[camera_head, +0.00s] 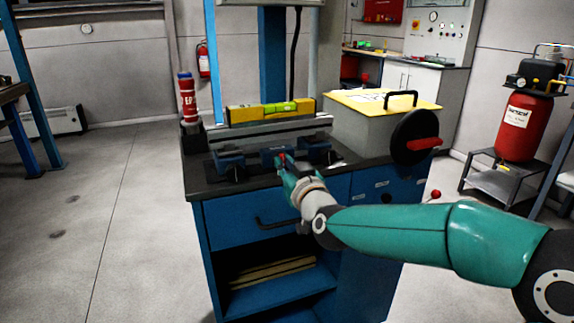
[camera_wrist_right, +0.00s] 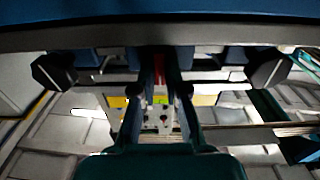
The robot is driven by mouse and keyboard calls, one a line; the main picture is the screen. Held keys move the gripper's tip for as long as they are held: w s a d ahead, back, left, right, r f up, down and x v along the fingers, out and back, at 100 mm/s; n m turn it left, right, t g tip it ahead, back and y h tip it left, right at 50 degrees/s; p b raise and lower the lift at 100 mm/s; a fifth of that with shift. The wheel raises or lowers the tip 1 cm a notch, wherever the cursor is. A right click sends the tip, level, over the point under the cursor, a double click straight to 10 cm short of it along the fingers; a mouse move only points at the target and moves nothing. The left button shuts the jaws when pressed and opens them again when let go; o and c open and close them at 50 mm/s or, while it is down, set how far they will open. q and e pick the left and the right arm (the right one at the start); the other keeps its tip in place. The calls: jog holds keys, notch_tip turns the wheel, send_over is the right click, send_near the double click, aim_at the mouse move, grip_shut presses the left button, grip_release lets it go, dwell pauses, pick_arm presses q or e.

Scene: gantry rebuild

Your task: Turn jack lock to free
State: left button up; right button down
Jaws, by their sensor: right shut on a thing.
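My right gripper (camera_head: 284,166) reaches in from the right to the blue fixture (camera_head: 231,160) on top of the bench. It is shut on a small red part, which I take to be the jack lock (camera_head: 281,158); the fingers hide most of it. In the right wrist view the two fingers (camera_wrist_right: 160,95) close in around the red part (camera_wrist_right: 158,68), in line with the fixture between two dark knobs. I cannot tell which way the lock is turned. My left gripper is not in view.
A yellow spirit level (camera_head: 245,113) lies on a grey beam behind the fixture. A red tube (camera_head: 187,98) stands at the bench's left. A grey box with a yellow lid (camera_head: 350,98) and a black handwheel (camera_head: 414,137) are at the right. Floor to the left is clear.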

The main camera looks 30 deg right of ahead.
jog(key=shift+a+f, duration=0.1)
jog(key=shift+f, duration=0.45)
jog(key=c, duration=1.5)
grip_release()
jog(key=shift+r, duration=0.15)
jog(key=shift+s+r, duration=0.1)
jog(key=v, duration=1.1)
jog(key=shift+s, duration=0.4)
